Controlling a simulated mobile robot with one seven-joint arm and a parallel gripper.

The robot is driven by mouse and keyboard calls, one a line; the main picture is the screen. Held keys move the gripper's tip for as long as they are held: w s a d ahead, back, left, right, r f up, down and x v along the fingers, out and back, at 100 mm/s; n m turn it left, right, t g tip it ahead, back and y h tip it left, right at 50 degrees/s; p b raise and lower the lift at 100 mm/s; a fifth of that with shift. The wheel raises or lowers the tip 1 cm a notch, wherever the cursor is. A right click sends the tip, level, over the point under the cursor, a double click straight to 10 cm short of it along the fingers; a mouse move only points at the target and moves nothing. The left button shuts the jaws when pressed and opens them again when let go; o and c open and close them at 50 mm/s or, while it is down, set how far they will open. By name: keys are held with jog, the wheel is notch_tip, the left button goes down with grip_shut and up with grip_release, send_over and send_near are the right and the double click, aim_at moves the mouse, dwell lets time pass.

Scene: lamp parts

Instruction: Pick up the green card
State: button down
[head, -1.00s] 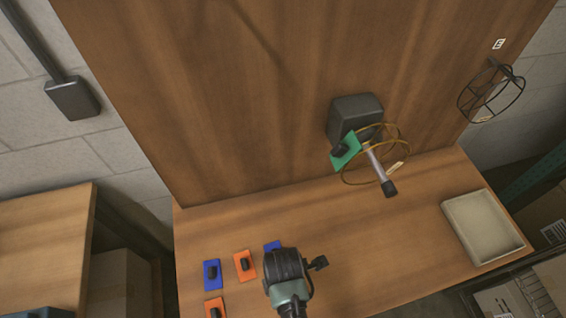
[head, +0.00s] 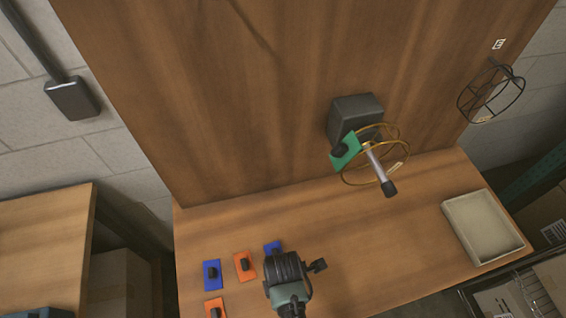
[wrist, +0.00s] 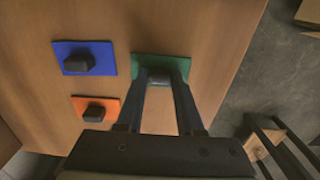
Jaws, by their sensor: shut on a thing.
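A green card (wrist: 160,59) with a dark knob lies on the wooden tabletop in the wrist view. My gripper (wrist: 160,76) has its two fingers closed on that card's knob. In the head view my gripper (head: 285,268) is over the front of the table and hides this card. Another green card (head: 346,151) with a dark knob shows in the head view, up by the lamp with the yellow wire rings (head: 375,165).
Blue cards (head: 211,280) and orange cards (head: 244,272) with knobs lie left of my gripper. A blue card (wrist: 82,52) and an orange card (wrist: 92,119) are beside it in the wrist view. An empty pale tray (head: 455,233) is at the right. The table's middle is clear.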

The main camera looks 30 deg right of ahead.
notch_tip(320, 180, up, 10)
dwell(0.6)
dwell(0.6)
